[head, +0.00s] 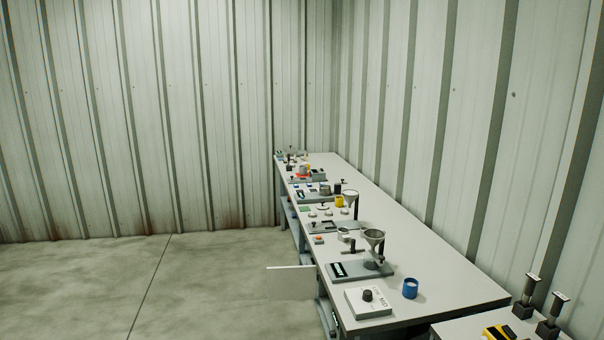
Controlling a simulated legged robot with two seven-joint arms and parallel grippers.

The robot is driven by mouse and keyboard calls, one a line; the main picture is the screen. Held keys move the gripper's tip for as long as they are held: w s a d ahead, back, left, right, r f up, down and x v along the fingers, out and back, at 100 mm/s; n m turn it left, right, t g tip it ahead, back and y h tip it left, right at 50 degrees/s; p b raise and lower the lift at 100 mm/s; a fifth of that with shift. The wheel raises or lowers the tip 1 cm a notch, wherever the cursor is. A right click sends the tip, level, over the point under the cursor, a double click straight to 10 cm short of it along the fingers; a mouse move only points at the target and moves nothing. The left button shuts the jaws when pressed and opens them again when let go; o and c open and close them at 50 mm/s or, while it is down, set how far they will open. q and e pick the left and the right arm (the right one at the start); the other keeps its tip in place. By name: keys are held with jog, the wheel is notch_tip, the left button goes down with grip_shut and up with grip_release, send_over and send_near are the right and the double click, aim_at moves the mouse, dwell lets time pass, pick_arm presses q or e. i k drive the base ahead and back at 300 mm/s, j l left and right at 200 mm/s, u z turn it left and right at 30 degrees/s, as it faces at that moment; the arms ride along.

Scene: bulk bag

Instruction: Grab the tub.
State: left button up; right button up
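A small blue round open container (410,289), which looks like a tub, stands upright on the near part of the long grey table (450,285). Its inside looks pale. A yellow container (339,201) and a grey cup (343,234) stand farther along the same table. I cannot tell for certain which one is the tub. Neither of my grippers is in view.
Left of the blue container sit a white box with a dark knob (368,302) and a funnel stand (373,240). Several devices line the table. A second table (468,328) is at lower right. The concrete floor (110,285) is open on the left.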

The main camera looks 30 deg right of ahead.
aim_at(303, 169)
jog(key=i+z, duration=0.1)
jog(key=i, duration=0.8)
jog(key=i+z, duration=0.1)
jog(key=i, duration=0.85)
jog(key=i+j+z, duration=0.15)
jog(key=i, duration=0.75)
jog(key=i+j, duration=0.1)
jog(key=i, duration=0.8)
jog(key=i+j, duration=0.1)
jog(key=i, duration=1.75)
